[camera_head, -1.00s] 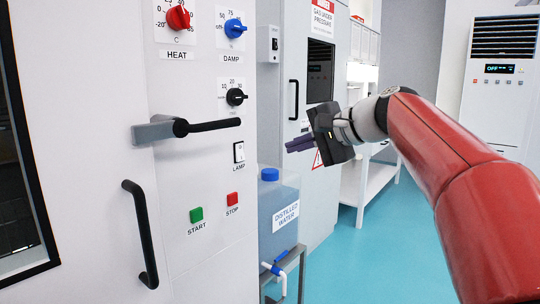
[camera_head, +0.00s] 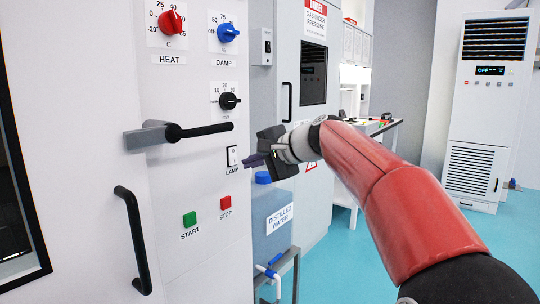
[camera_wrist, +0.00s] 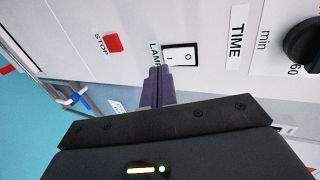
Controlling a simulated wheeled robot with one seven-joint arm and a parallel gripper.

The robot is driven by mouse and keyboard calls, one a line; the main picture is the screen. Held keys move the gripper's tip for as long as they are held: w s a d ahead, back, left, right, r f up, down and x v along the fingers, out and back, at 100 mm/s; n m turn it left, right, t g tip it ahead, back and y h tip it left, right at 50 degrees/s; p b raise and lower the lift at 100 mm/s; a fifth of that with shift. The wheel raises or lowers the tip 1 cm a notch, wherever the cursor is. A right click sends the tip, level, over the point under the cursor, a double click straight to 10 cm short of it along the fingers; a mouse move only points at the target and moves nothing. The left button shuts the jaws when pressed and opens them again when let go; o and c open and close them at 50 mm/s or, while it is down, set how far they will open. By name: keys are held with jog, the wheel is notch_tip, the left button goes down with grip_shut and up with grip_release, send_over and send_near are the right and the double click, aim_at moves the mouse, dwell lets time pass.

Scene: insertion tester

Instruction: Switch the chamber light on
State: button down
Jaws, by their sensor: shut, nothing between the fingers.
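In the wrist view the rocker (camera_wrist: 181,56) shows I and O marks in a black frame. My gripper (camera_head: 246,162) is shut and empty, its dark purple fingers pointing at the panel just right of the switch. In the wrist view the closed fingertips (camera_wrist: 158,72) lie close to the rocker's edge, over the end of the LAMP label. I cannot tell whether they touch the panel.
Green START (camera_head: 189,219) and red STOP (camera_head: 225,202) buttons sit below the switch. The TIME knob (camera_head: 229,101) is above it, and the lever (camera_head: 200,130) juts out to the left. A distilled water tank (camera_head: 270,215) stands below my gripper.

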aim_at(234, 157)
jog(key=shift+w+a+f, duration=0.1)
jog(key=shift+w+a, duration=0.7)
jog(key=shift+a, duration=0.3)
jog(key=shift+w+a+f+b, duration=0.1)
jog(key=shift+f+b, duration=0.3)
jog(key=shift+b, duration=0.35)
jog(key=shift+r+p, duration=0.35)
jog(key=shift+r, duration=0.1)
jog(key=shift+r+p, duration=0.75)
jog(key=shift+p, duration=0.05)
jog(key=shift+f, duration=0.1)
